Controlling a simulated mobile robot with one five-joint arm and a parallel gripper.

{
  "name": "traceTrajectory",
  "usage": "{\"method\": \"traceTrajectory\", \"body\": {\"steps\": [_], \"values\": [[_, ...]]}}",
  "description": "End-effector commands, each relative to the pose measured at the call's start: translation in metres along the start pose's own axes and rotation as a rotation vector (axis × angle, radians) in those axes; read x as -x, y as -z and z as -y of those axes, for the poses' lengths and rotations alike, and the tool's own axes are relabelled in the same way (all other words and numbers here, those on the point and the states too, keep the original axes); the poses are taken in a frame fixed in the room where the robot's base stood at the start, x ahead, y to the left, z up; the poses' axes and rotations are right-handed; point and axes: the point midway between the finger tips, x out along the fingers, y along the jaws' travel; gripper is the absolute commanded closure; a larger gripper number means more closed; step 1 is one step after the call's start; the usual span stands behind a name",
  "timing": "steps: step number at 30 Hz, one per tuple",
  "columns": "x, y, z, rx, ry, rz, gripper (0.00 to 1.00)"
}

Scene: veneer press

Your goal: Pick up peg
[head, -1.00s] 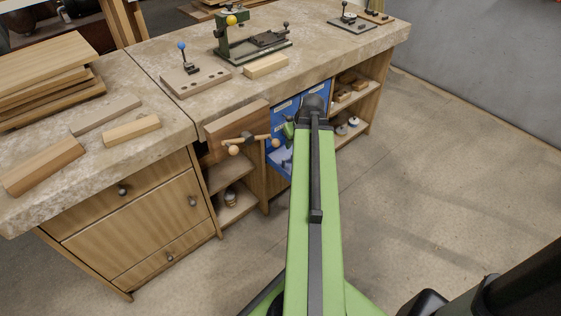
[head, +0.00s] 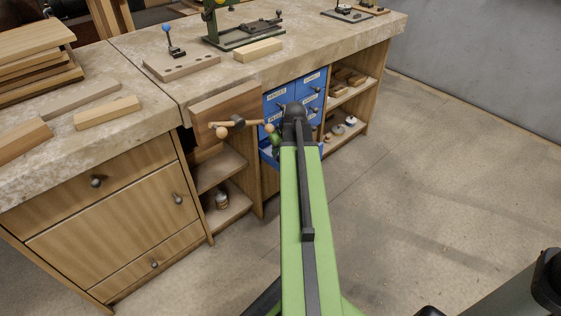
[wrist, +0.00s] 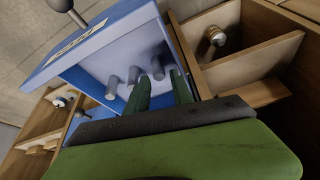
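Several short grey pegs stand in an open blue drawer (wrist: 95,62). In the wrist view, one peg (wrist: 157,67) shows just beyond the gap between my fingertips, another (wrist: 134,75) is just left of it, and a third (wrist: 112,85) is further left. My gripper (wrist: 160,88) is open, its two green fingers apart and reaching into the drawer. I see nothing held; whether a finger touches a peg I cannot tell. In the head view the gripper (head: 275,140) is small and partly hidden by my arm, above the open drawer (head: 266,155).
A blue drawer cabinet (head: 310,92) sits under the stone-topped bench (head: 120,70). A wooden vise (head: 225,110) with a handle juts out left of the gripper. Shelves with a jar (head: 222,200) are below it. Open floor (head: 430,180) lies to the right.

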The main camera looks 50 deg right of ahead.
Motion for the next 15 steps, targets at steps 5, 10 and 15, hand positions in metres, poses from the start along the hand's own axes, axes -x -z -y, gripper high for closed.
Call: {"method": "traceTrajectory", "body": {"steps": [5,10,15], "values": [[-0.035,-0.002,-0.001,0.0,0.0,0.0,0.72],[-0.031,0.0,-0.001,0.0,0.0,0.0,0.72],[-0.031,0.0,-0.001,0.001,0.0,0.0,0.88]]}}
